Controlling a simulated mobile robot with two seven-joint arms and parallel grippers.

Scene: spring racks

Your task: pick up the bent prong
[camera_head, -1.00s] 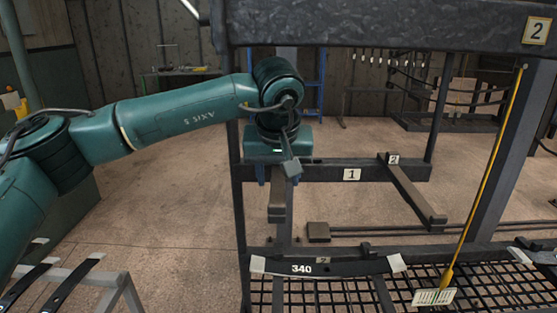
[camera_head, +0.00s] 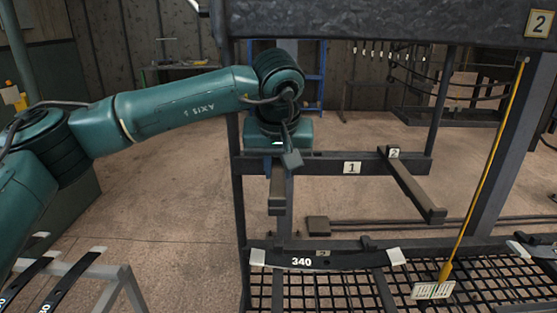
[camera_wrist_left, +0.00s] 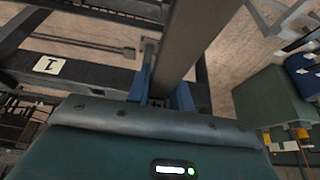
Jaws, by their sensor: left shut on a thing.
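A dark bar-like prong (camera_head: 277,190) is at the left end of the rack's crossbar (camera_head: 320,168), near label 1, pointing toward me. My left gripper (camera_head: 276,168) is over it from above, with its blue fingers on either side. In the left wrist view the prong (camera_wrist_left: 190,45) runs between the fingers of the gripper (camera_wrist_left: 160,92), which is shut on it. A second prong (camera_head: 412,187), by label 2, slants down to the right. I cannot tell from its shape which prong is bent. My right gripper is not in view.
A black spring leaf marked 340 (camera_head: 320,262) lies across the near rack level, above wire mesh (camera_head: 340,290). A dark overhead beam (camera_head: 380,22) and uprights frame the arm. A yellow stick (camera_head: 488,165) leans at right. A grey stand (camera_head: 110,272) with dark strips is at lower left.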

